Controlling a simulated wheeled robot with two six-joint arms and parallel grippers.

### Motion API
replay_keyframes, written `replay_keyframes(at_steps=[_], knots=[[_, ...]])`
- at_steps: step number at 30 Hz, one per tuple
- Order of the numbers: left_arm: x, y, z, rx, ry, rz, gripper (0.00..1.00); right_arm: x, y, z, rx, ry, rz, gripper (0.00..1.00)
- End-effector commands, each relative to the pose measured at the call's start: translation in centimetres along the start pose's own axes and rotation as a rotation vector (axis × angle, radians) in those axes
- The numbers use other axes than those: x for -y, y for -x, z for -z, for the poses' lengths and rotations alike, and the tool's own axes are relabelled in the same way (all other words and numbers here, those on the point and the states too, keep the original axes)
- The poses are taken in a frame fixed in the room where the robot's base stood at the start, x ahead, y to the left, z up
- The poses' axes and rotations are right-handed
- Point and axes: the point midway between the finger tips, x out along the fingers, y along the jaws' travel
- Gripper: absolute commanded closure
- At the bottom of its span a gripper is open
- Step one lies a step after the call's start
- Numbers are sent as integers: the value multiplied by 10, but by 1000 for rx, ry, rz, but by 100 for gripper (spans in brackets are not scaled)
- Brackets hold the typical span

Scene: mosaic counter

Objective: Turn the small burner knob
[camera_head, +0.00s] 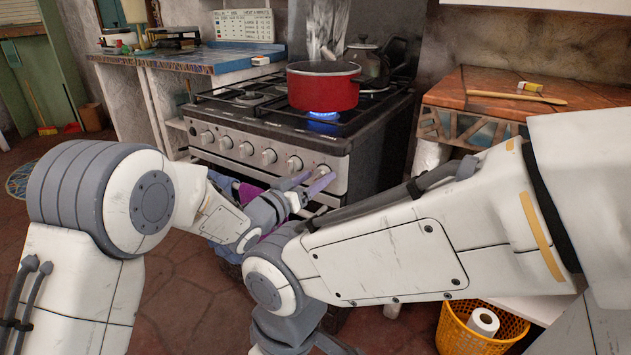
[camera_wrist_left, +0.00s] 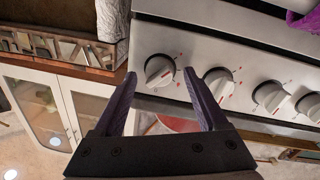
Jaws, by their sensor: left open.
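Several round knobs line the stove's steel front panel (camera_head: 250,155). The rightmost knob (camera_head: 323,170) in the head view is closest to my left gripper (camera_head: 317,180), whose purple fingers are open and empty. In the left wrist view the picture is turned over, and a knob (camera_wrist_left: 160,69) shows between the fingertips of my left gripper (camera_wrist_left: 159,76), just beyond them. I cannot tell whether a finger touches it. Another knob (camera_wrist_left: 218,82) is just right of the right finger. Which knob is for the small burner is not clear. My right gripper is out of view.
A red pot (camera_head: 322,92) stands over a lit blue flame (camera_head: 323,116). A dark kettle (camera_head: 369,66) is behind it. A tiled counter (camera_head: 480,92) flanks the stove on the right. An orange basket (camera_head: 460,335) is on the floor. My right arm crosses in front.

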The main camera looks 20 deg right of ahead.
Motion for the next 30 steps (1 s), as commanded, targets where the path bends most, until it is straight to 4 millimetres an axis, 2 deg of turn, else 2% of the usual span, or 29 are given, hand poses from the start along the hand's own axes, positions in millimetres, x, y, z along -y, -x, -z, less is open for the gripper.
replay_keyframes(at_steps=[9, 11, 12, 15, 23, 30], knots=[[0, -3, 0, 1, 0, 1, 25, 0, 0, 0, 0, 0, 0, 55], [0, -3, 0, 1, 0, 1, 48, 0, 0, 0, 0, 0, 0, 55], [0, -3, 0, 1, 0, 1, 63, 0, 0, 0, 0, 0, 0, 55], [0, -3, 0, 1, 0, 2, 100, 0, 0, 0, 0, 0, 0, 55], [1, -3, 0, 2, -16, 3, 100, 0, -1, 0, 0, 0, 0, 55], [2, -2, 0, 8, -118, 6, 100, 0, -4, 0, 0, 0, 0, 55]])
